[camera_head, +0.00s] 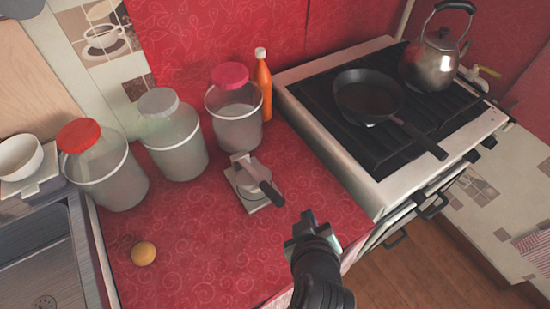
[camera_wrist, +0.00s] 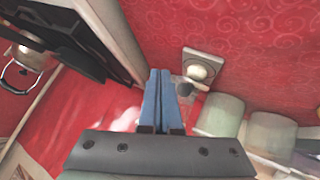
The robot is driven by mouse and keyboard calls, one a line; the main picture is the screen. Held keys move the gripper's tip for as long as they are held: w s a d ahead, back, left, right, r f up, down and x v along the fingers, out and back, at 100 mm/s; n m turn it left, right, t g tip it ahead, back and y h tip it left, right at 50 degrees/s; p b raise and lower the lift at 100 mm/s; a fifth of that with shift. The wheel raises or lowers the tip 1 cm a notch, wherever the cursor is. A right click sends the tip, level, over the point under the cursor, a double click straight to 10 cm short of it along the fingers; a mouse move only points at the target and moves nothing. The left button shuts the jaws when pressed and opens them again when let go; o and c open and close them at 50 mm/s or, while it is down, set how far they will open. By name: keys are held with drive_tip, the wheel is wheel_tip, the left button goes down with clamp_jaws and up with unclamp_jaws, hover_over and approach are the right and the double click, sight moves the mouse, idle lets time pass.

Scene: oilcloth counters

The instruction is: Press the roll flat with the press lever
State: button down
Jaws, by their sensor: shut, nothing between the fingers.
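The press (camera_head: 246,190) stands on the red counter, a pale base plate with a grey upper part and a dark lever handle (camera_head: 270,193) pointing front right. In the wrist view its plate (camera_wrist: 215,58) shows right of my fingertips with a pale rounded thing (camera_wrist: 197,72) on it; I cannot tell whether that is part of the press. A round tan roll-like thing (camera_head: 144,254) lies on the counter at the front left, apart from the press. My gripper (camera_head: 307,224) is shut and empty, right of and nearer than the lever, not touching it; it also shows in the wrist view (camera_wrist: 160,72).
Three lidded jars (camera_head: 238,119) and an orange bottle (camera_head: 264,88) stand behind the press. The stove (camera_head: 345,185) with a pan (camera_head: 368,92) and kettle (camera_head: 430,61) is at the right. A sink (camera_head: 45,250) is at the left. The counter between the roll-like thing and the press is clear.

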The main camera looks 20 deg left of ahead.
drive_tip(key=s+a+r+n+g+y+p, duration=0.15)
drive_tip(key=a+r+n+y+p, duration=0.3)
drive_tip(key=r, duration=0.45)
drive_tip(key=m+g+p, duration=0.1)
drive_tip(key=m+p, duration=0.1)
drive_tip(key=p, duration=0.1)
hover_over(272, 197)
drive_tip(key=a, duration=0.2)
wheel_tip(272, 197, down, 6)
drive_tip(key=shift+w+d+f+y, duration=0.1)
drive_tip(key=shift+d+f+y, duration=0.15)
drive_tip(key=shift+d+f, duration=0.6)
drive_tip(key=shift+d+f+n, duration=0.2)
drive_tip(key=shift+f+n, duration=0.05)
drive_tip(key=shift+f, duration=0.45)
drive_tip(key=shift+f, duration=0.1)
